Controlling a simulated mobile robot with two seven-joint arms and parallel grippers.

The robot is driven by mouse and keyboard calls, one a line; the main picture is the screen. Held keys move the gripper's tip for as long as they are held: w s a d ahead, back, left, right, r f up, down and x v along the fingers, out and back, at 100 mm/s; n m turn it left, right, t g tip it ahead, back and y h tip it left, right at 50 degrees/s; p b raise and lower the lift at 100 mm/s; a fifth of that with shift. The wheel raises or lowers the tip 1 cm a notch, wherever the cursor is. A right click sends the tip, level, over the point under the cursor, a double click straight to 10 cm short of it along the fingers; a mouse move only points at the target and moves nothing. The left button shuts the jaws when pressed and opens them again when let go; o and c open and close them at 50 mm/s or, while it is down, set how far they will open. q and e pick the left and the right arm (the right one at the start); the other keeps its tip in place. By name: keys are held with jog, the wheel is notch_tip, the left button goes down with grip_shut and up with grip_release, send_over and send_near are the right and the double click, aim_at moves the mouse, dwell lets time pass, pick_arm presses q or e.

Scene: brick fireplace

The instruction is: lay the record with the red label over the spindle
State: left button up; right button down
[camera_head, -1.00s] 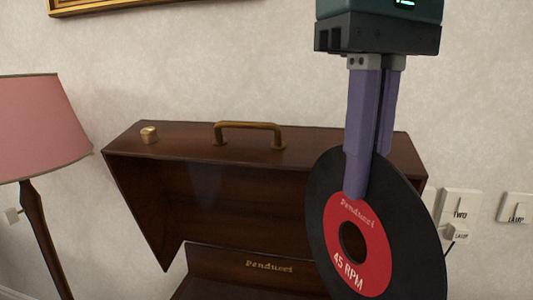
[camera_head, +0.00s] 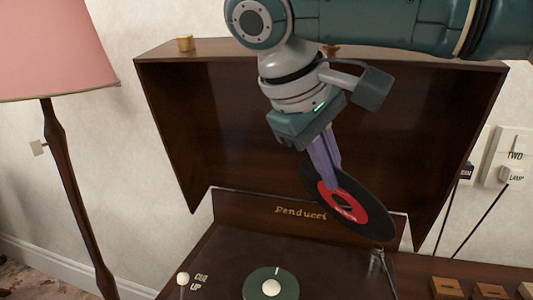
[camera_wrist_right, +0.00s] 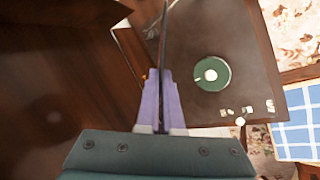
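The black record with the red label (camera_head: 347,205) is tilted in the air in front of the open lid, above the back right of the player. My right gripper (camera_head: 334,184) is shut on the record near its upper left side. In the right wrist view the record (camera_wrist_right: 163,60) shows edge-on between the purple fingers (camera_wrist_right: 162,98). The green turntable platter (camera_head: 257,284) with a pale round centre piece (camera_head: 271,287) lies on the player's deck, to the lower left of the record. It also shows in the right wrist view (camera_wrist_right: 222,67). My left gripper is out of view.
The open wooden lid (camera_head: 200,110) stands behind the record. A silver tonearm part (camera_head: 378,262) is at the deck's right. Wooden blocks (camera_head: 447,288) lie at the right; a pink lamp (camera_head: 50,50) stands at the left.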

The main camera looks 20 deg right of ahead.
notch_tip(320, 180, down, 18)
jog(key=w+a+n+t+b, duration=0.1)
jog(key=w+n+t+b, duration=0.2)
jog(key=n+t+b, duration=0.85)
pick_arm(q)
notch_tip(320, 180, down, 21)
jog(key=b, duration=0.7)
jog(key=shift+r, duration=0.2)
pick_arm(e)
jog(key=s+a+f+n+t+y, duration=0.2)
jog(key=s+a+f+t+y, duration=0.1)
jog(key=a+f+t+y, duration=0.1)
jog(key=shift+a+t+y, duration=0.3)
jog(key=shift+a+t, duration=0.05)
jog(key=shift+a, duration=0.2)
jog(key=shift+s+f, duration=0.2)
jog(key=shift+s, duration=0.05)
notch_tip(320, 180, down, 4)
jog(key=b, duration=0.4)
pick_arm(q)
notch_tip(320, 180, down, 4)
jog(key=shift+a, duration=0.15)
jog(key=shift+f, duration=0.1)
pick_arm(e)
jog(key=shift+r, duration=0.1)
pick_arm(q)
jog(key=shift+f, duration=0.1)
